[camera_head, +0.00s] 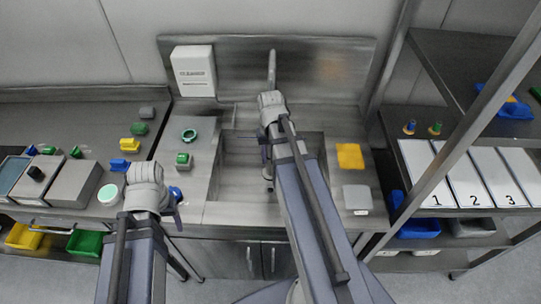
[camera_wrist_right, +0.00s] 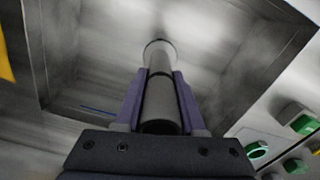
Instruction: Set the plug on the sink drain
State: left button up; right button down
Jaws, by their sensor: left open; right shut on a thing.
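The sink basin (camera_head: 240,182) is in the middle of the counter in the head view. My right gripper (camera_head: 268,160) reaches down into it. In the right wrist view my right gripper (camera_wrist_right: 160,105) is shut on the plug (camera_wrist_right: 160,100), a grey cylinder between its two purple fingers. The plug's far end points at the basin floor, by a pale round rim (camera_wrist_right: 158,47) that looks like the drain. I cannot tell whether the plug touches it. My left gripper (camera_head: 176,212), open, is over the counter's front edge, left of the sink; its fingers are partly hidden by the wrist.
A faucet (camera_head: 271,70) stands behind the sink. Green parts (camera_head: 184,159) and a green ring (camera_head: 189,135) lie left of it. A yellow sponge-like block (camera_head: 349,156) and a pale box (camera_head: 357,197) lie right. A shelf rack (camera_head: 440,150) stands at the right.

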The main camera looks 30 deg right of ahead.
aim_at(270, 175)
jog(key=shift+f+b, duration=5)
jog(key=shift+f, duration=0.2)
jog(key=shift+f, duration=0.1)
jog(key=shift+c, duration=2.2)
grip_release()
jog(key=shift+o, duration=0.4)
jog(key=o, duration=0.3)
